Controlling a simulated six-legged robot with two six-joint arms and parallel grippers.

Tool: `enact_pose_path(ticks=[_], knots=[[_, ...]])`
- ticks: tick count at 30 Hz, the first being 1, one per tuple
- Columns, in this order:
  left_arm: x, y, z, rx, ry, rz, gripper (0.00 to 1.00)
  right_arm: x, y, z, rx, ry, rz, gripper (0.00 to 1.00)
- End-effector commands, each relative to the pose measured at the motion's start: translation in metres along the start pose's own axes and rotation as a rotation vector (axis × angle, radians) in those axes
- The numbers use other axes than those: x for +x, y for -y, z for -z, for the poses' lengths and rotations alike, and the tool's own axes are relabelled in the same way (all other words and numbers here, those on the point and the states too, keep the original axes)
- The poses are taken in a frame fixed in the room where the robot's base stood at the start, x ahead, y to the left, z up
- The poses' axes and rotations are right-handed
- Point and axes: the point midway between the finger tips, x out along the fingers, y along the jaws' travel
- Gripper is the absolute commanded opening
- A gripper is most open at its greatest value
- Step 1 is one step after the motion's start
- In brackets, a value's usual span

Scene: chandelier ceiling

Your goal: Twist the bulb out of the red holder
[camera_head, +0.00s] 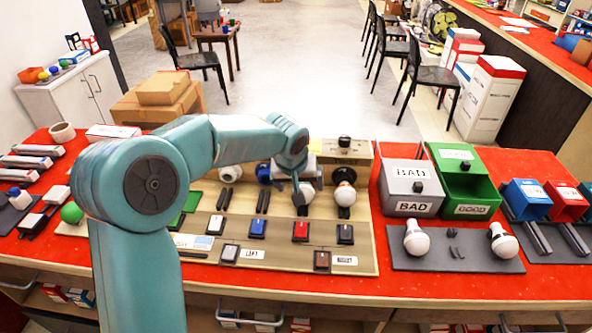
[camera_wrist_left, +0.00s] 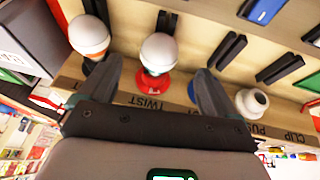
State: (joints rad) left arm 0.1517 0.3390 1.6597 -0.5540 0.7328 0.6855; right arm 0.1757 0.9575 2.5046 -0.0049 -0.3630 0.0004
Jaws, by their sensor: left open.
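A white round bulb (camera_wrist_left: 158,52) sits in the red holder (camera_wrist_left: 153,82) on the task board, above the word TWIST in the left wrist view. My left gripper (camera_wrist_left: 160,66) is open, with one finger on each side of this bulb and gaps visible between. In the head view my left gripper (camera_head: 298,184) reaches down over the board's back row, and the bulb (camera_head: 306,196) shows just beside it, partly covered. The red holder is hidden there. My right gripper is not in view.
A second white bulb (camera_head: 345,194) stands close to the right of the first. The grey BAD bin (camera_head: 410,186) and green GOOD bin (camera_head: 465,183) are further right. Two loose bulbs, left (camera_head: 416,238) and right (camera_head: 502,240), rest on a dark mat (camera_head: 455,262) in front.

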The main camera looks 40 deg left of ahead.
Motion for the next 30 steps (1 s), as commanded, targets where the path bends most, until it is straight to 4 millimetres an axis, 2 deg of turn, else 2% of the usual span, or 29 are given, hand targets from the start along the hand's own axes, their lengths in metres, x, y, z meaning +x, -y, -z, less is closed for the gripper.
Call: enact_pose_path(ticks=[3,9,15,23,24,29,30], knots=[[0.027,0.001,0.000,-0.001,0.003,0.001,0.92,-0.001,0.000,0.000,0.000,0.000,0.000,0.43],[0.060,0.001,0.002,0.000,0.001,0.001,0.92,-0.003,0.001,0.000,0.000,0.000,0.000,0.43],[0.075,0.000,0.004,-0.001,-0.002,0.000,0.92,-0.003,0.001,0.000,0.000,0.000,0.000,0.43],[0.076,0.000,0.004,-0.001,-0.002,0.000,0.92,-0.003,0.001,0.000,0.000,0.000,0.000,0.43],[0.076,0.000,0.004,-0.001,-0.002,0.000,0.85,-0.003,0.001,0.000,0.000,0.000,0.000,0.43],[0.076,0.000,0.004,-0.001,-0.002,0.000,0.33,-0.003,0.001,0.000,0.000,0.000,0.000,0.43],[0.076,0.000,0.004,-0.001,-0.001,0.000,0.32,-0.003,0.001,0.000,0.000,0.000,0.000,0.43]])
